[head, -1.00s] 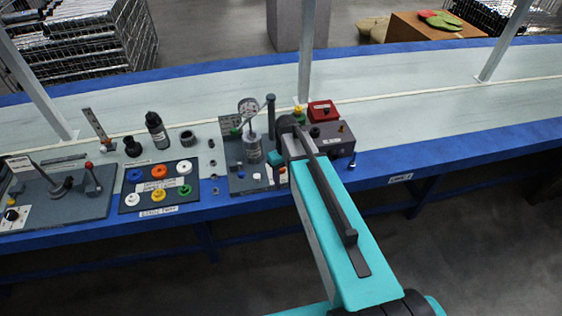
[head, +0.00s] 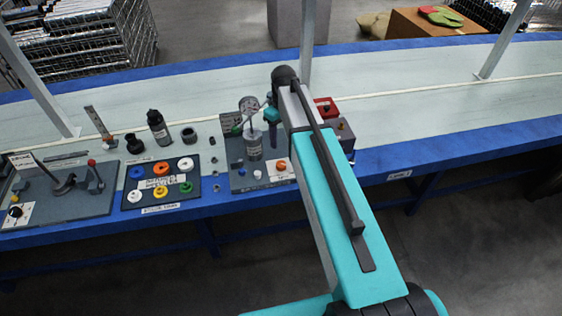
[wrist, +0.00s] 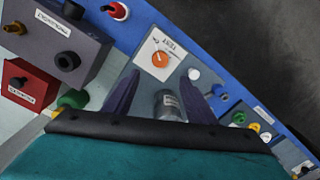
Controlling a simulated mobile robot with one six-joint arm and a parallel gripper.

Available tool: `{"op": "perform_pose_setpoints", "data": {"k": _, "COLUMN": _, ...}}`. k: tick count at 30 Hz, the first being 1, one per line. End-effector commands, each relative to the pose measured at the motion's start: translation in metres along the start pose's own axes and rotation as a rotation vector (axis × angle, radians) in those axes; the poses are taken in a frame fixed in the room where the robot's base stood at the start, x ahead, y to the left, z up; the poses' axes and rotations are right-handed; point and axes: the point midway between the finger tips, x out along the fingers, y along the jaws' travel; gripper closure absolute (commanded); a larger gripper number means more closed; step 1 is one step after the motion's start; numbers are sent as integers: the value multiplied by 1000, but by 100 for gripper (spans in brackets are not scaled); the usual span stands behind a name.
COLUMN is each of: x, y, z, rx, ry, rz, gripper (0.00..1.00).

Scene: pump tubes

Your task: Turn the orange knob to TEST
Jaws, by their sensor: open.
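The orange knob (wrist: 160,59) sits on a white plate (wrist: 149,68) in the wrist view. The plate carries a printed TEST label (wrist: 174,48) beside the knob. Which mark the knob points to is too small to tell. In the head view the knob (head: 281,167) shows on its plate at the front of the grey pump board (head: 238,181), left of my arm. My gripper (wrist: 161,77) is open and empty, with its two dark fingers apart and the knob appearing just beyond and between the tips. In the head view the gripper (head: 272,127) is partly hidden, above the board behind the knob.
A clear cylinder with a grey label (head: 254,147) and a gauge (head: 248,105) stand on the board beside my gripper. A red box (head: 326,107) and a grey box (head: 345,140) lie to the right. A panel of coloured caps (head: 149,195) lies left. The bench is clear farther right.

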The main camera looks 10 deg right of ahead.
Motion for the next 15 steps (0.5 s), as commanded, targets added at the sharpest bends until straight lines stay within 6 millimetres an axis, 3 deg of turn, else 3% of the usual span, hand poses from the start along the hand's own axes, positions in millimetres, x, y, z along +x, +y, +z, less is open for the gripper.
{"op": "perform_pose_setpoints", "data": {"k": 7, "x": 9, "y": 0, "z": 0, "rx": 1, "ry": -2, "rz": -1, "gripper": 49}}
{"op": "perform_pose_setpoints", "data": {"k": 15, "x": 34, "y": 0, "z": 0, "rx": 1, "ry": -2, "rz": -1, "gripper": 49}}
